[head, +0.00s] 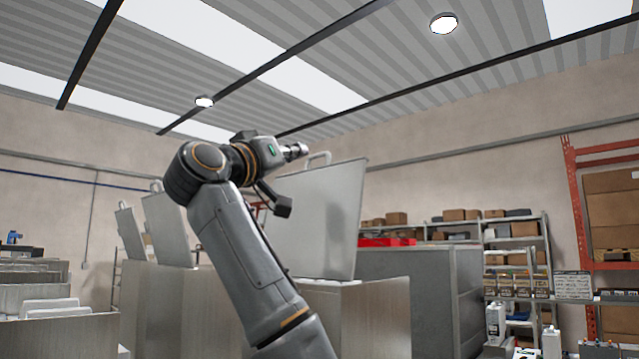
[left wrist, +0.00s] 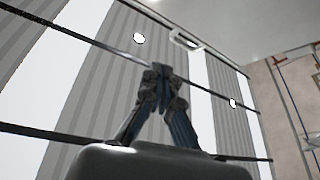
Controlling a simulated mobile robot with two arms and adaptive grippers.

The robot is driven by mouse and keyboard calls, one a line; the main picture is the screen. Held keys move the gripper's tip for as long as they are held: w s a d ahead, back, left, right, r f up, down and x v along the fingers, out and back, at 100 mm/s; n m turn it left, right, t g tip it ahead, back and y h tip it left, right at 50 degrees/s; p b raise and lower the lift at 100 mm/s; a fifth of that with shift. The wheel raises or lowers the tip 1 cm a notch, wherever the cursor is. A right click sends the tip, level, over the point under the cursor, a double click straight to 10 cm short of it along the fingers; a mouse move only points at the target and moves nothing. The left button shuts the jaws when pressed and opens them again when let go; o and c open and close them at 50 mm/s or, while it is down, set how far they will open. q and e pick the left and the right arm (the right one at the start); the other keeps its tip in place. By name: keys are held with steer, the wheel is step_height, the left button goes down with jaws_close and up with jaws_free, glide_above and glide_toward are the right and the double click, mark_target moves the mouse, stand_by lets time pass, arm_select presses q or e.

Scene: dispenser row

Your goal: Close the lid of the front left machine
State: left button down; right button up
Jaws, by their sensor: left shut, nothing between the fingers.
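A metal machine (head: 365,318) stands close in front of me with its lid (head: 325,225) raised nearly upright. The handle (head: 318,158) is on the lid's top edge. My left gripper (head: 301,150) is shut and empty, level with the handle and just left of it in the head view; I cannot tell whether it touches the lid. In the left wrist view the closed fingers (left wrist: 161,75) point up toward the ceiling, with the handle (left wrist: 187,40) and the smooth lid (left wrist: 235,28) beyond them. My arm hides part of the machine and the lid's lower left. My right gripper is not in view.
More machines (head: 160,300) stand to the left, with raised lids (head: 167,229). A grey cabinet (head: 405,295) with a red item (head: 387,242) on top stands to the right. Shelves with boxes (head: 515,240) and an orange-red rack (head: 572,200) are at the back right. The air above the lid is clear.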

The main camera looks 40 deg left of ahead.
mark_target(329, 152)
arm_select(q)
steer(key=w+m+p, duration=0.1)
steer(key=w+p, duration=0.1)
steer(key=w, duration=0.1)
steer(key=w+a+r+m+t+p, duration=0.1)
steer(key=w+p, duration=0.1)
steer(key=w, duration=0.2)
steer(key=w+m+t+p, duration=0.1)
steer(key=w+m+p, duration=0.1)
steer(key=w, duration=0.1)
steer(key=shift+w+a+r+p, duration=0.15)
steer(key=shift+a+r+p, duration=0.2)
steer(key=shift+a, duration=0.05)
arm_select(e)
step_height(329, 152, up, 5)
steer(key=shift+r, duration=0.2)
